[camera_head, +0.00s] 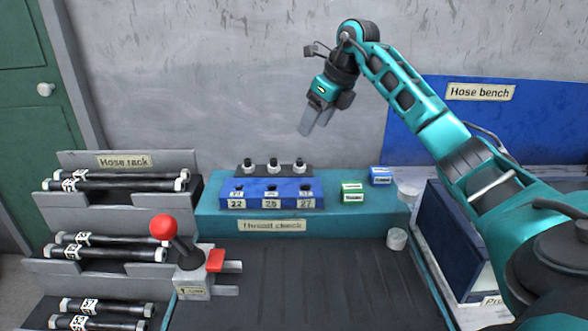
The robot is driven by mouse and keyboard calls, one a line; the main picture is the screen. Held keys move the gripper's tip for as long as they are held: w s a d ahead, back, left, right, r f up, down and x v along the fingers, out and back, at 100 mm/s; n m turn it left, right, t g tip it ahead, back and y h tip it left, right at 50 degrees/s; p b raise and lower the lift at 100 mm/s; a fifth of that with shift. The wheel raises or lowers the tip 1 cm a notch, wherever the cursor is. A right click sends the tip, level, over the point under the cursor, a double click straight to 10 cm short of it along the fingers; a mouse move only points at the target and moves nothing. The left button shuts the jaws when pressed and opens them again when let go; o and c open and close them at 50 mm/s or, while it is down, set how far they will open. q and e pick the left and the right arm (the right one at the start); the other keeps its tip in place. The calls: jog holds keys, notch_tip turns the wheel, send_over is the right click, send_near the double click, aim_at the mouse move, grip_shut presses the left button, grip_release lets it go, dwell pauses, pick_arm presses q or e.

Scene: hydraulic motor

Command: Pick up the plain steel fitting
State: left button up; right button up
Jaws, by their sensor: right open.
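A short pale grey cylinder (397,239), which looks like a plain steel fitting, stands on the dark ribbed surface in front of the teal thread check ledge (215,222). A similar pale cylinder (407,191) is at the right end of the ledge, close to my right arm. I cannot tell which of the two is the named fitting. My right gripper (314,124) is open and empty. It is raised in front of the grey wall, above the ledge and well above and left of both cylinders. My left gripper is not in view.
Three dark fittings (273,166) stand behind the blue numbered block (292,194). Green (352,191) and blue (381,175) boxes sit to the right. A red-knobbed lever (163,228) stands front left, beside the hose rack (75,215). The ribbed surface (310,285) is mostly clear.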

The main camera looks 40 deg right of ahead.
jog(key=d, duration=0.1)
send_over(301, 159)
jog(key=s, duration=0.3)
notch_tip(301, 159, down, 6)
jog(key=shift+d+f+b, duration=0.15)
jog(key=shift+b, duration=0.3)
jog(key=x, duration=0.5)
jog(key=shift+w+d+f+b, duration=0.1)
jog(key=shift+w+f+b, duration=0.15)
jog(key=shift+b, duration=0.05)
jog(key=shift+c, duration=0.4)
grip_shut()
